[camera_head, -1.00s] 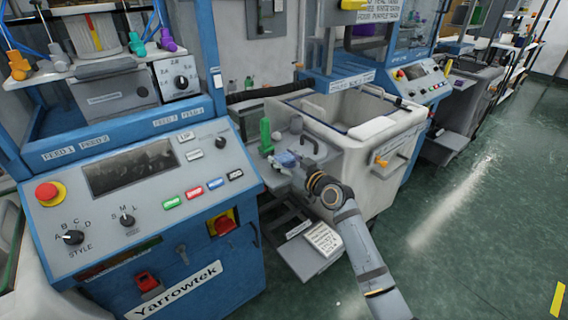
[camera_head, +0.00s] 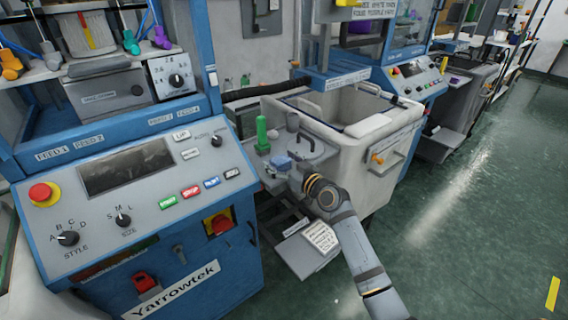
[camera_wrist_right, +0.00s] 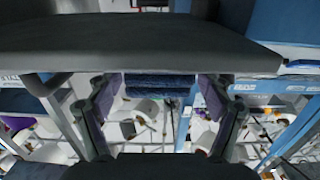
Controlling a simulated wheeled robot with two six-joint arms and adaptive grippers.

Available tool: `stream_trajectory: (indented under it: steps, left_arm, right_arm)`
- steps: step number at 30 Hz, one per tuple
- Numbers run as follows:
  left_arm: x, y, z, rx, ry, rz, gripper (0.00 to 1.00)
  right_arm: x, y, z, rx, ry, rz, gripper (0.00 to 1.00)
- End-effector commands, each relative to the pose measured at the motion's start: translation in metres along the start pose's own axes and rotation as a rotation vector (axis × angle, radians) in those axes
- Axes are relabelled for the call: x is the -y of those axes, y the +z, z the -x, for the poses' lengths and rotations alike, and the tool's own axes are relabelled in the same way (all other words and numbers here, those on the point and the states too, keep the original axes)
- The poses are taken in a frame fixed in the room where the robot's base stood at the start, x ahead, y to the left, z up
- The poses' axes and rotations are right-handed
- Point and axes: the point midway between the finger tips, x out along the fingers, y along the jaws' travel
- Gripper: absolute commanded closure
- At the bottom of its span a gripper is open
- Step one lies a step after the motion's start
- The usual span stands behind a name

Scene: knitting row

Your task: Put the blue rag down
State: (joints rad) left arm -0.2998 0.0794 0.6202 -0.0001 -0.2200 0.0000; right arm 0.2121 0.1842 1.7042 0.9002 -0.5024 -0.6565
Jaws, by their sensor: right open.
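The blue rag (camera_head: 282,162) is a small folded bundle on the grey shelf (camera_head: 268,182) between the blue console and the white bin. In the wrist view the rag (camera_wrist_right: 160,84) shows as a dark blue ribbed band between and beyond my fingertips, close to the grey slab. My right gripper (camera_head: 300,174) is just to the right of the rag in the head view, partly hidden by its own wrist. In the wrist view its two fingers (camera_wrist_right: 162,98) stand apart. Whether they touch the rag is unclear. My left gripper is not in view.
The white bin (camera_head: 385,155) is to the right. A lower step holds a white label card (camera_head: 320,238). The green floor at right is clear.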

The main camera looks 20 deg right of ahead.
Motion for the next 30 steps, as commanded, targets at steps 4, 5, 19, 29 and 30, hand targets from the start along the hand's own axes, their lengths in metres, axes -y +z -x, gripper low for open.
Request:
stream_trajectory:
  steps: [4, 5, 19, 29, 30]
  left_arm:
    - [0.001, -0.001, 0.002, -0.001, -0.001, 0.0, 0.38]
    - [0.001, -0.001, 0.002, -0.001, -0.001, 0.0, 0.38]
    - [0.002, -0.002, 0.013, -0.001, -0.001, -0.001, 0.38]
    - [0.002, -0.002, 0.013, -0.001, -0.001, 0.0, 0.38]
    - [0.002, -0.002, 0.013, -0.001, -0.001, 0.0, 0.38]
  right_arm:
    - [-0.001, 0.0, 0.018, 0.002, 0.002, 0.004, 0.2]
    - [-0.001, 0.0, 0.025, 0.002, 0.001, 0.006, 0.2]
    - [0.0, -0.003, 0.117, 0.002, 0.0, 0.003, 0.2]
    - [0.0, -0.002, 0.12, -0.001, -0.001, 0.0, 0.2]
    - [0.0, -0.002, 0.12, -0.001, -0.001, 0.0, 0.2]
